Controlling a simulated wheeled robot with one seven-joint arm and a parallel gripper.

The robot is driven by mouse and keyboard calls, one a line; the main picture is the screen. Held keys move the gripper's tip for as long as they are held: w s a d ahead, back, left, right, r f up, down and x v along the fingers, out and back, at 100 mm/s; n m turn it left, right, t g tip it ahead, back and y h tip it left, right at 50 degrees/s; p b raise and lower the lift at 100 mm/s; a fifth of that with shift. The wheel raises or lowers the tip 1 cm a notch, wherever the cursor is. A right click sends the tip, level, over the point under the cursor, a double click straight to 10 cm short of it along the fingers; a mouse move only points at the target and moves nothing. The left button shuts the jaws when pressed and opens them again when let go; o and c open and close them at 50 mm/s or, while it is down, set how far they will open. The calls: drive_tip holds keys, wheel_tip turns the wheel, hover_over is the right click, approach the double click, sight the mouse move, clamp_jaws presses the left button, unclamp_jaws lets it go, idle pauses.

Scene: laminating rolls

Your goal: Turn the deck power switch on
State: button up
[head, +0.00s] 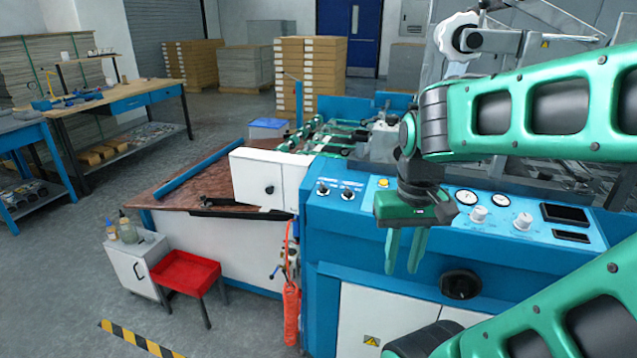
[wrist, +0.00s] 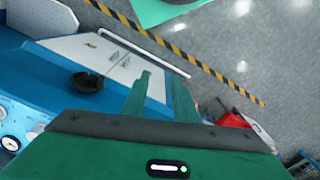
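The blue machine's sloping control panel (head: 450,208) carries two small switches, a left one (head: 323,189) and a right one (head: 348,193), near its left end. A large black rotary knob (head: 461,284) sits on the front face below the panel; it also shows in the wrist view (wrist: 87,82). The labels are too small to read, so I cannot tell which control is the deck power switch. My gripper (head: 402,270) points down in front of the panel, left of the rotary knob. Its two fingers are apart and empty, also in the wrist view (wrist: 160,78). It touches no control.
A yellow button (head: 383,183), gauges (head: 466,197) and white knobs (head: 478,214) share the panel. White cabinet doors (head: 380,318) are below. Floor is open beside the striped line (head: 140,340).

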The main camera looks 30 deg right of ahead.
drive_tip(key=w+d+r+n+t+h, duration=0.1)
drive_tip(key=w+d+r, duration=0.15)
drive_tip(key=w, duration=0.45)
drive_tip(key=w+d+r+h, duration=0.1)
drive_tip(key=w+d+r, duration=0.15)
drive_tip(key=w, duration=0.55)
drive_tip(key=n+t, duration=0.1)
drive_tip(key=t, duration=0.1)
approach(322, 185)
drive_tip(key=shift+h, duration=0.3)
drive_tip(key=x, duration=0.8)
drive_tip(key=shift+f, duration=0.15)
drive_tip(key=shift+a, duration=0.1)
clamp_jaws()
drive_tip(key=shift+w+a, duration=0.1)
drive_tip(key=shift+a, duration=0.2)
drive_tip(key=shift+d, duration=0.2)
